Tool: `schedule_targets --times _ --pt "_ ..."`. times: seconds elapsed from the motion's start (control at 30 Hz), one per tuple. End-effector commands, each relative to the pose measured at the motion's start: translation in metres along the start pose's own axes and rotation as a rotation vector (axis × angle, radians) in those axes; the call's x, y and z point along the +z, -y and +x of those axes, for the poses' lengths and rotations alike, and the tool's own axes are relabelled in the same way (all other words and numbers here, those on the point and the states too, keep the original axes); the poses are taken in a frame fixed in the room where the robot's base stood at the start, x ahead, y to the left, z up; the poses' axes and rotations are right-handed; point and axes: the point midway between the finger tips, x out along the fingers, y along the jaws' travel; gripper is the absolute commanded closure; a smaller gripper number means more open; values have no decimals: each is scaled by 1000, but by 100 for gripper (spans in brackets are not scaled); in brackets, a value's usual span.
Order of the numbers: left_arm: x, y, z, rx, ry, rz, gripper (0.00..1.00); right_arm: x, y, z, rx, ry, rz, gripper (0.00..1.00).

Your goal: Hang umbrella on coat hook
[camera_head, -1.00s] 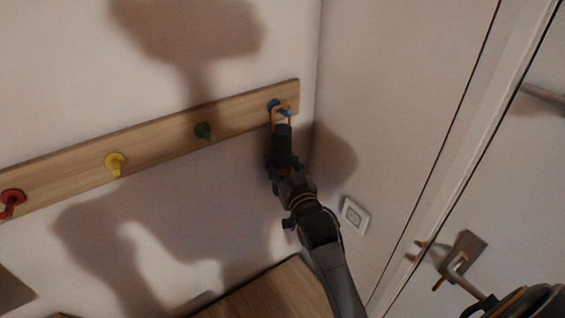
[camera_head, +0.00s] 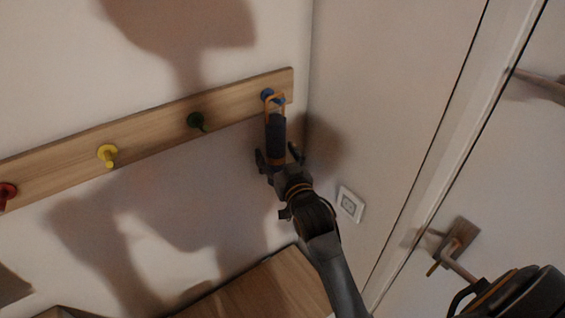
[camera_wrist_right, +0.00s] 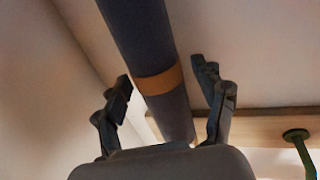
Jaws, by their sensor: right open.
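A dark umbrella (camera_head: 276,138) with an orange strap loop (camera_head: 274,100) hangs at the blue coat hook (camera_head: 267,95), the rightmost on the wooden board. The loop appears to be around the hook. My right gripper (camera_head: 277,155) is open just below and in front of the umbrella, with one finger on each side of it. In the right wrist view the umbrella's dark body (camera_wrist_right: 140,35) with an orange band runs between the spread fingers (camera_wrist_right: 165,80), with gaps visible on both sides. The umbrella's lower part is hidden behind my gripper in the head view.
The wooden hook board (camera_head: 150,128) also carries green (camera_head: 195,120), yellow (camera_head: 107,154) and red hooks to the left. A corner wall with a socket (camera_head: 350,204) and a door handle (camera_head: 455,245) are at right. A wooden surface (camera_head: 265,288) lies below.

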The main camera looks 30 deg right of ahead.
Motion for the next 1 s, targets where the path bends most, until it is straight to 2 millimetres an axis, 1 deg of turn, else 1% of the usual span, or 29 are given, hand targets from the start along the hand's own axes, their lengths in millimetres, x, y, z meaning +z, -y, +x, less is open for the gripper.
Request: schedule_targets --times 0.17,0.3,0.4,0.53,0.7,0.87,0.93,0.97,1.0 --pt "-2 -1 0 1 -2 0 60 1 0 -31 0 2 0 30" --pt "-2 -1 0 2 -3 0 60 1 0 -62 0 2 0 30" --pt "-2 -2 0 2 -3 0 60 1 0 -82 0 2 0 30" --pt "-2 -2 0 2 -3 0 60 1 0 -102 0 1 0 30" --pt "-3 -2 0 2 -3 0 60 -1 0 -113 0 -2 0 30" --pt "-3 -2 0 2 -3 0 60 0 0 -115 0 -1 0 30" --pt "-3 -2 0 2 -3 0 60 6 2 -114 -4 11 -1 30" --pt "-3 -2 0 2 -3 0 60 12 3 -112 -7 21 -1 30" --pt "-3 -2 0 2 -3 0 60 22 5 -111 -13 40 -2 30"
